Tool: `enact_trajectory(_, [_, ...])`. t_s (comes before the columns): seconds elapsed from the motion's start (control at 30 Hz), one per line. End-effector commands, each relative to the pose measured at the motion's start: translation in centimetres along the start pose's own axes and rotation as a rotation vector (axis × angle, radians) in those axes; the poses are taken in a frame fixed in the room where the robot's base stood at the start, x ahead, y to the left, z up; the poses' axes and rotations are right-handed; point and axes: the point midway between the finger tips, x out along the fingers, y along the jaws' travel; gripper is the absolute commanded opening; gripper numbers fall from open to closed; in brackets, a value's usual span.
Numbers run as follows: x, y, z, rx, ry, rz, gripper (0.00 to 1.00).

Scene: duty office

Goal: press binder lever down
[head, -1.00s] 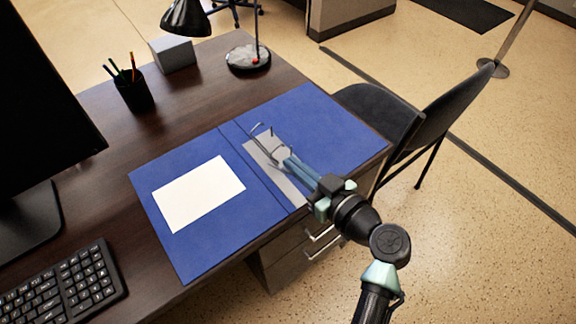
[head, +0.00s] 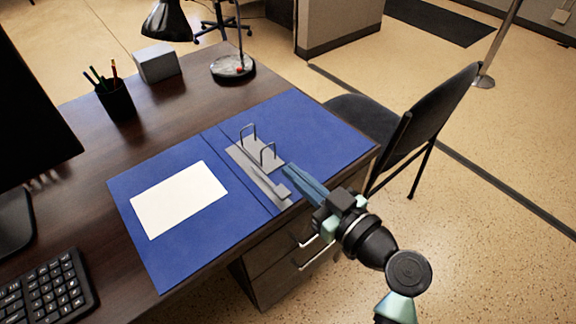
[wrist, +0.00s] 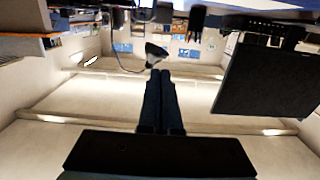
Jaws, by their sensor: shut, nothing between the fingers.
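A blue binder (head: 330,137) lies open on the dark desk. Its grey metal mechanism (head: 243,158) runs along the right of the spine, with two upright wire arches (head: 268,153) that look closed. The lever (head: 283,192) is at the mechanism's near end and looks low, close to the plate. My gripper (head: 288,169) is shut and empty, just right of the mechanism and over the right cover. I cannot tell whether it touches the binder. In the wrist view the shut fingers (wrist: 160,78) point into the room, and neither lever nor binder can be made out.
A white sheet (head: 180,200) lies on the left cover. A keyboard (head: 45,295), monitor (head: 30,130), pen cup (head: 115,98), grey box (head: 158,64) and lamp (head: 233,69) stand around the desk. A dark chair (head: 430,125) stands close to the right edge.

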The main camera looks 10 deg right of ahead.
Motion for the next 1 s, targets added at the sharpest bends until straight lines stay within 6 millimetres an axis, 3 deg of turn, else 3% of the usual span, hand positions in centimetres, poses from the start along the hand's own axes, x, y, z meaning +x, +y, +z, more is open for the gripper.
enact_trajectory(0.1, [-2.5, 0.0, 1.2, -0.001, -0.001, 0.001, 0.0])
enact_trajectory(0.33, [-5.4, 0.0, 2.3, -0.001, 0.001, -0.001, 0.0])
enact_trajectory(1.0, [-6.0, -0.1, 2.5, -0.003, 0.002, -0.003, 0.0])
